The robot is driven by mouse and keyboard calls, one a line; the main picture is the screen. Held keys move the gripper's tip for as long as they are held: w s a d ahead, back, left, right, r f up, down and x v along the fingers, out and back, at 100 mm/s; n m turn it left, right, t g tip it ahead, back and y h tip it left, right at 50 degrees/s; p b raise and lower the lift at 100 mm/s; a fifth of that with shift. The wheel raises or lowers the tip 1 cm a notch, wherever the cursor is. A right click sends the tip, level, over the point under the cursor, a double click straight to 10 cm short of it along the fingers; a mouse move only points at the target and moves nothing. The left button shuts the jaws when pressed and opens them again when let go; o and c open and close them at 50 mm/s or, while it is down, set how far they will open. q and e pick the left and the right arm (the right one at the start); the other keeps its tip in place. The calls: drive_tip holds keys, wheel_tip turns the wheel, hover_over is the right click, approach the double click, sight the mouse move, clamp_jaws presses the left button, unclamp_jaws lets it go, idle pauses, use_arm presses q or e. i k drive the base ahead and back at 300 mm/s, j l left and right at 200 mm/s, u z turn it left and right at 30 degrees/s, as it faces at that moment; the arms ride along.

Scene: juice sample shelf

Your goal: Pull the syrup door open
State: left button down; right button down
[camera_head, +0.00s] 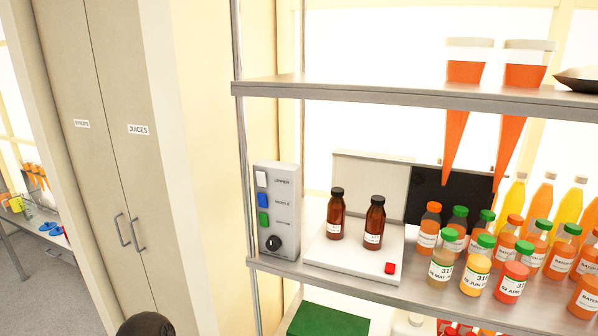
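The syrup door (84,160) is the left door of a tall beige cabinet at the left of the head view, with a small white label (82,124) that seems to read SYRUPS. It looks shut, flush with the juices door (145,180) on its right. The syrup door's grey bar handle (121,230) is upright near the seam between the doors, beside the other door's handle (138,235). Neither of my grippers can be made out. A dark rounded shape at the bottom edge appears to be part of my own body.
A metal shelf (340,92) with bottles, a control box (277,210) and a white device stands at the right. A table (30,228) with bottles and blue items is at the far left. Floor (50,295) shows clear left of the cabinet.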

sight(62, 25)
drive_tip(key=u, duration=1.45)
